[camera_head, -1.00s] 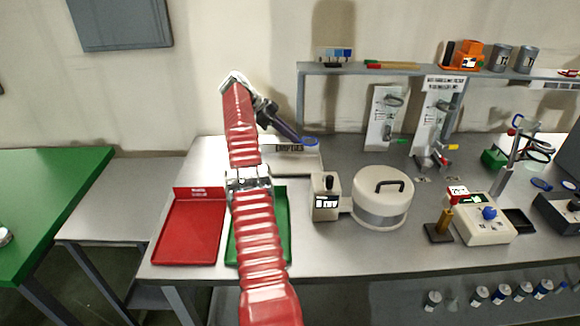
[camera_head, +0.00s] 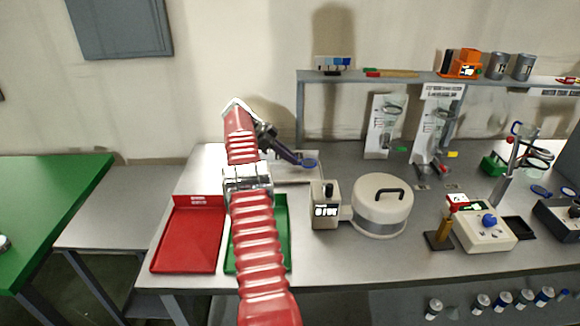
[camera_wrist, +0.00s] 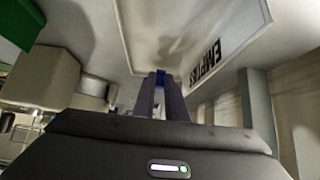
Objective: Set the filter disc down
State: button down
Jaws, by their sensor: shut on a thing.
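My gripper (camera_head: 302,162) is shut on the filter disc (camera_head: 310,163), a small blue-rimmed round piece, and holds it at the back of the bench. In the head view the disc lies over the right part of a pale grey tray (camera_head: 290,180) with a labelled back wall. I cannot tell whether the disc touches the tray floor. In the wrist view my gripper's two dark fingers (camera_wrist: 160,88) point into the tray (camera_wrist: 150,20), with a little blue (camera_wrist: 160,76) between them. Most of the disc is hidden there.
A red tray (camera_head: 188,240) and a green tray (camera_head: 283,245), partly behind my arm, stand at the front left. A small box with a display (camera_head: 325,205) and a round lidded pot (camera_head: 382,207) stand right of the grey tray. A shelf (camera_head: 400,76) runs behind.

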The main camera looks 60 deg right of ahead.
jog(key=shift+f, duration=1.85)
jog(key=shift+f, duration=0.1)
jog(key=c, duration=1.8)
grip_release()
